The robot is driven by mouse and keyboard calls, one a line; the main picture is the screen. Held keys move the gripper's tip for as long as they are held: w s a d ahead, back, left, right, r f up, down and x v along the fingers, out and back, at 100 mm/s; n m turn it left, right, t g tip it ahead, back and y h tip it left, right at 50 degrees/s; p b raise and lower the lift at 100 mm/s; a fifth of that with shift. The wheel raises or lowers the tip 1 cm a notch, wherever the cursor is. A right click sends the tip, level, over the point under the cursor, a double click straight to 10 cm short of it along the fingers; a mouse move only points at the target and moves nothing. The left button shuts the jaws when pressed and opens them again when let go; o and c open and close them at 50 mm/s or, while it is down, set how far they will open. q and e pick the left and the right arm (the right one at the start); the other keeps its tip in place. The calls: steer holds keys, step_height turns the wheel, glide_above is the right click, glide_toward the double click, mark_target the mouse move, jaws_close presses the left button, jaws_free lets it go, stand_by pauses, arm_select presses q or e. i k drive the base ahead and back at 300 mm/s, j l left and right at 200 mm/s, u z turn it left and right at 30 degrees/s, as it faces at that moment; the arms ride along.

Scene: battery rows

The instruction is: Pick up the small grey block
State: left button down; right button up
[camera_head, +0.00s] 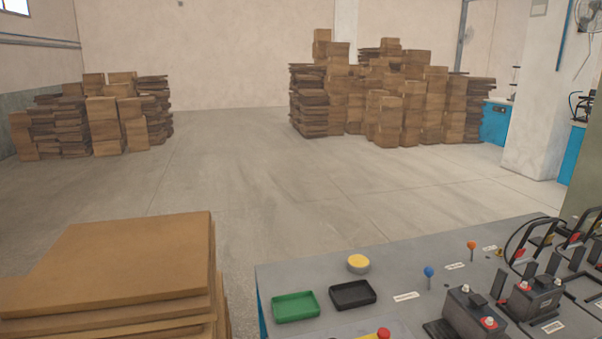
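I cannot make out a plain small grey block. The nearest match is a dark grey battery-like block (468,314) with red and white terminals, near the front edge of the picture on the grey bench (330,259). A similar dark grey block (534,300) sits to its right. Both stand upright on the bench. Neither of my grippers shows in the head view.
A green tray (296,307) and a black tray (352,294) are on the bench's left part, both looking empty. A yellow-topped button (358,263), a blue-knobbed lever (429,273) and an orange-knobbed lever (471,247) stand nearby. Cardboard (130,252) is stacked at left.

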mark_target(468, 312)
steer(key=l+u, duration=0.15)
steer(key=l, duration=0.85)
steer(key=l+u, duration=0.2)
steer(key=l, duration=0.85)
steer(key=l+u, duration=0.15)
steer(key=l, duration=0.85)
